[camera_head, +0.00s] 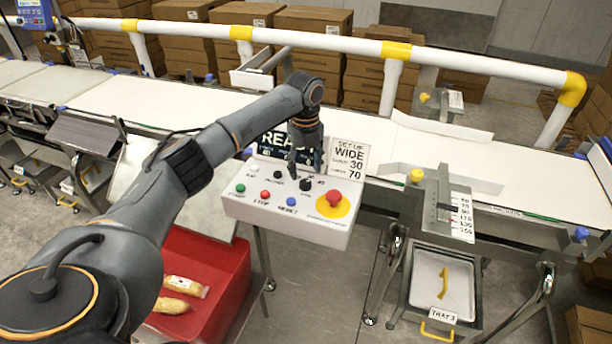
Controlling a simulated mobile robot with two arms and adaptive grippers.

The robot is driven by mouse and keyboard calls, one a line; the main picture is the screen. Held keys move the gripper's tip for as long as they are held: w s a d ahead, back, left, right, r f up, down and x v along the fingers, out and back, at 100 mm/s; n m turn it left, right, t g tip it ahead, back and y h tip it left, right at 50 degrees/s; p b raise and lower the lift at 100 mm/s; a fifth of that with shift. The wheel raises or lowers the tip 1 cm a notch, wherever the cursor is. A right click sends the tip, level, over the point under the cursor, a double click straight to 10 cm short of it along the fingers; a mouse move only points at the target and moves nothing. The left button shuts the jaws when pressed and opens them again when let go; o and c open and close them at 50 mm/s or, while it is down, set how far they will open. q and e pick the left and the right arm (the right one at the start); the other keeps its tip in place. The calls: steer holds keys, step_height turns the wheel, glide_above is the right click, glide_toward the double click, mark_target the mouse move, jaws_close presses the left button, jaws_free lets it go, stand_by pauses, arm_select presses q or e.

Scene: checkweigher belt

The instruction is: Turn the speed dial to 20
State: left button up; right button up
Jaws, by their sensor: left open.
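The white control box (285,222) stands in front of the belt. Its sloped top carries two black knobs, one at the left (278,175) and one further right (306,186). Their small labels and pointers are too small or covered to read, so I cannot tell which is the speed dial or its setting. My left gripper (306,168) points down over the back of the box, open, with its fingers just above and behind the right-hand knob. I cannot tell whether they touch it. My right gripper is out of view.
The box also has green (240,188), red (265,194) and blue (291,202) buttons and a red emergency knob (334,198). A sign (349,160) reads WIDE, 30, 70. My arm partly covers a READY display (270,141). A red bin (215,290) stands below left.

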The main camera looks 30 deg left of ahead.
mark_target(305, 182)
arm_select(q)
steer(key=shift+f, duration=2.1)
steer(key=shift+c, duration=0.4)
jaws_close()
